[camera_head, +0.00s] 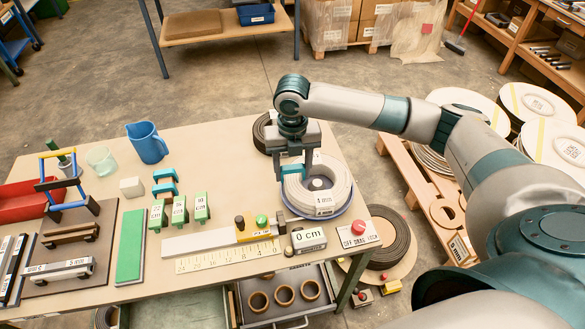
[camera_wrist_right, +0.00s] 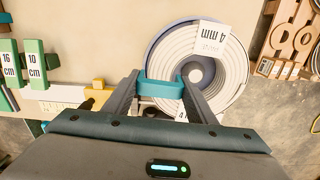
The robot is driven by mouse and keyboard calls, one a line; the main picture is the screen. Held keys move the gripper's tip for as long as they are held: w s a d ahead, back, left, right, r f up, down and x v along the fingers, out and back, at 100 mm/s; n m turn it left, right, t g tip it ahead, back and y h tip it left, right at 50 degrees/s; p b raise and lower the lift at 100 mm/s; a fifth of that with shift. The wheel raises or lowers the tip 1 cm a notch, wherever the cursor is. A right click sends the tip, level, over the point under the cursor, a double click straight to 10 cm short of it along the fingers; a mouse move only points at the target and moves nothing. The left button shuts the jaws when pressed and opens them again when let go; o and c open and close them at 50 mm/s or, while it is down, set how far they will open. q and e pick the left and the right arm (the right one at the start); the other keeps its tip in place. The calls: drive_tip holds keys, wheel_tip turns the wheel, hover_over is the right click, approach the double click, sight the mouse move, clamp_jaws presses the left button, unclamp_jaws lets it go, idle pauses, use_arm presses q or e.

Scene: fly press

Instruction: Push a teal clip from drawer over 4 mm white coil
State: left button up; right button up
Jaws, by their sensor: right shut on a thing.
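The white coil (camera_head: 335,196), labelled 4 mm, lies flat on a blue-rimmed round base on the right part of the table. It also shows in the wrist view (camera_wrist_right: 232,75). My right gripper (camera_head: 291,170) is shut on a teal clip (camera_wrist_right: 163,89) and holds it at the left side of the coil. In the wrist view the clip overlaps the coil's rim; I cannot tell whether it touches. Two similar teal pieces (camera_head: 165,188) lie on the table further left. An open drawer (camera_head: 312,320) below the table holds brown rings. My left gripper is not in view.
A dark coil (camera_head: 262,133) lies behind my gripper. A blue jug (camera_head: 148,143) stands at the back left. The table's back middle is clear.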

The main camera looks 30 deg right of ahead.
sight(293, 180)
drive_tip(key=shift+p, duration=0.75)
idle(0.9)
drive_tip(key=shift+f+b, duration=0.6)
drive_tip(key=shift+f, duration=1.5)
idle(2.7)
drive_tip(key=o, duration=1.5)
drive_tip(key=shift+d, duration=0.15)
drive_tip(key=shift+c, duration=0.8)
